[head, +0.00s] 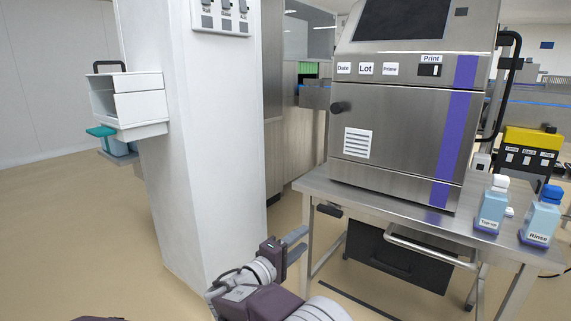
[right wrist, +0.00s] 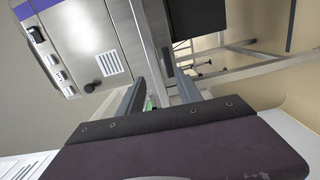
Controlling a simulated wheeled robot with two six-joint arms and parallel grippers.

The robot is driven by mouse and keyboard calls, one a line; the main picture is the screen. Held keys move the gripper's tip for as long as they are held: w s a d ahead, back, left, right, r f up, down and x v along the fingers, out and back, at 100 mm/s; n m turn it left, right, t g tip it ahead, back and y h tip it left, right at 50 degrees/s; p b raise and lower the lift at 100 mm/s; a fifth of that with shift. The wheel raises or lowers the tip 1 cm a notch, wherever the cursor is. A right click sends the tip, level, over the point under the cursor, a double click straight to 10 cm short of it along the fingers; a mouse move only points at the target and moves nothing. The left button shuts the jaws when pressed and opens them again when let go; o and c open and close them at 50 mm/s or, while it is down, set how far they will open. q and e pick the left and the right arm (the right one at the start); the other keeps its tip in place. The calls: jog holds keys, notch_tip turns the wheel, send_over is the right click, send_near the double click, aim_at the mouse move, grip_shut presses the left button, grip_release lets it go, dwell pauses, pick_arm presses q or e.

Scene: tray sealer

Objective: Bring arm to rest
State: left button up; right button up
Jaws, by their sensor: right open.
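My right gripper (head: 296,245) reaches up from the bottom middle of the head view, in front of the steel table and beside the white column. Its two grey fingers are apart with nothing between them. In the right wrist view the fingers (right wrist: 157,92) also stand apart and empty, with the machine and the table frame beyond them. My left gripper does not show in either view.
A steel printer cabinet (head: 400,110) stands on a steel table (head: 330,192) at the right. A white column (head: 215,150) rises at centre left. Open floor (head: 80,225) lies left.

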jog(key=d+r+m+g+h+p, duration=0.1)
jog(key=d+r+m+g+p, duration=0.1)
jog(key=d+r, duration=0.35)
jog(key=d+r+m+g+h+p, duration=0.1)
jog(key=d+r+m+g, duration=0.1)
jog(key=d, duration=0.6)
jog(key=s+d+f+m+g+y+p, duration=0.25)
jog(key=s+d+g+p, duration=0.3)
jog(key=s+d, duration=0.7)
jog(key=s+f+m+g+y+p, duration=0.15)
jog(key=s+f+g+y, duration=0.3)
jog(key=s+f, duration=0.5)
jog(key=s+a+f+m+y, duration=0.2)
jog(key=s+a+f+y, duration=0.4)
jog(key=s+a, duration=0.35)
notch_tip(320, 180, up, 38)
jog(key=w+a+t+p, duration=0.1)
jog(key=w+a+p, duration=0.1)
jog(key=p, duration=3.6)
jog(key=shift+w+a+f+y, duration=0.15)
jog(key=shift+w+f+y, duration=0.05)
jog(key=shift+w+y, duration=0.2)
